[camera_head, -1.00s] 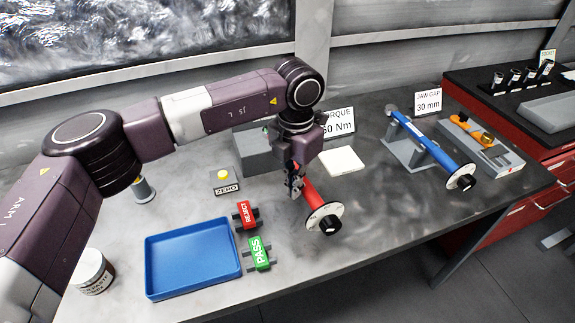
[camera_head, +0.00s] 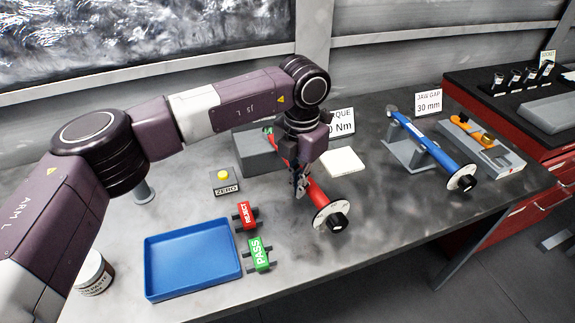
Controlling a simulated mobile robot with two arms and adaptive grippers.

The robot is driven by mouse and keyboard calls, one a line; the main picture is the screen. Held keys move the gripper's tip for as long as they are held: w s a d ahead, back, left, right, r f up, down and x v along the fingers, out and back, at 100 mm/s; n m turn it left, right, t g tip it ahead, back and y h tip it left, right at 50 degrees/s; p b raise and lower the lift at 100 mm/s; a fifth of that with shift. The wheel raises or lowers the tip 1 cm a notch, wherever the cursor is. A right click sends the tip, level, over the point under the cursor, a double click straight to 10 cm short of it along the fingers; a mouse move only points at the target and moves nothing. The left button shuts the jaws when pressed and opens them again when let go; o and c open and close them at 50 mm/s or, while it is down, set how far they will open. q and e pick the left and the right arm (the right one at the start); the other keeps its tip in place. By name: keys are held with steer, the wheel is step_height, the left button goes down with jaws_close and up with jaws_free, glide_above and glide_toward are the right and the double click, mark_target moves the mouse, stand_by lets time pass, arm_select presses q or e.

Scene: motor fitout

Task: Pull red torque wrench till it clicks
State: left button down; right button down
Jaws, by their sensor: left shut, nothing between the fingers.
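The red torque wrench (camera_head: 320,197) points toward the front of the bench, with a white disc and black knob (camera_head: 338,220) at its near end. Its far end runs back to a grey block (camera_head: 253,155), partly hidden behind my left arm. My left gripper (camera_head: 301,190) points down just at the left side of the red handle. Its fingers are shut with nothing seen between them; I cannot tell whether they touch the handle. A sign reading "Nm" (camera_head: 342,122) stands behind, partly covered by my arm. My right gripper is not in view.
A blue tray (camera_head: 152,268), red REJECT (camera_head: 245,215) and green PASS (camera_head: 259,254) tags and a yellow ZERO button (camera_head: 223,175) lie to the left. A white pad (camera_head: 342,162) and a blue torque wrench (camera_head: 432,148) on a stand are to the right. Bare bench lies in front.

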arm_select(q)
steer(key=shift+w+d, duration=0.25)
steer(key=shift+d, duration=0.3)
steer(key=shift+w+d, duration=0.2)
steer(key=shift+d, duration=0.3)
stand_by(0.5)
steer(key=shift+b, duration=0.3)
steer(key=s+a+b, duration=0.1)
steer(key=s+a, duration=0.1)
steer(key=a, duration=0.3)
steer(key=shift+a+b, duration=0.3)
steer(key=shift+a, duration=0.1)
stand_by(0.5)
step_height(320, 180, up, 9)
steer(key=p, duration=0.3)
steer(key=shift+p, duration=0.4)
stand_by(0.4)
